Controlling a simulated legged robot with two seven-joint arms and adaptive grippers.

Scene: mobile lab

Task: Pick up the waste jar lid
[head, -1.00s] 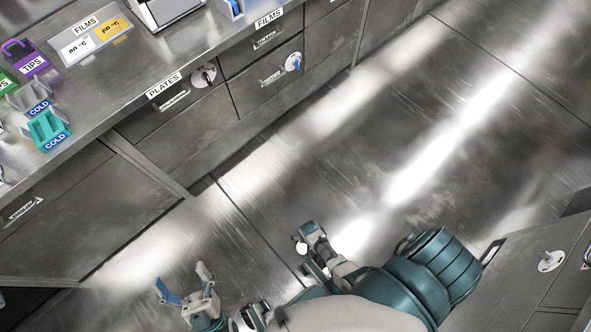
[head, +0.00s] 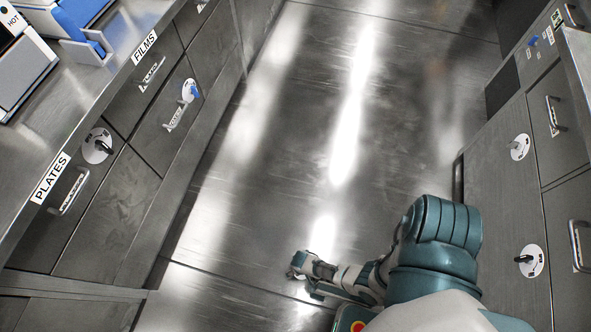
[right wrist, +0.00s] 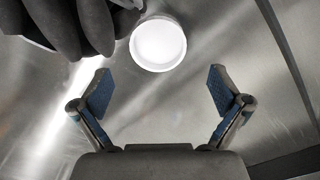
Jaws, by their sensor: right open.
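No waste jar or jar lid is clearly identifiable in the head view. My right gripper (head: 300,273) is over the floor in the lower middle of the head view, small and partly hidden by its own arm. In the right wrist view my right gripper (right wrist: 160,89) is open, with its two blue-padded fingers wide apart and nothing between them. A white round thing with a rim (right wrist: 158,43) shows beyond the fingertips; I cannot tell whether it is the lid or a part of me. My left gripper is out of view.
A metal counter (head: 122,88) with drawers runs along the left, with a blue holder (head: 88,40) on top. Cabinets with round white dial plates (head: 530,260) and handles stand on the right. The metal floor (head: 290,150) between them is clear.

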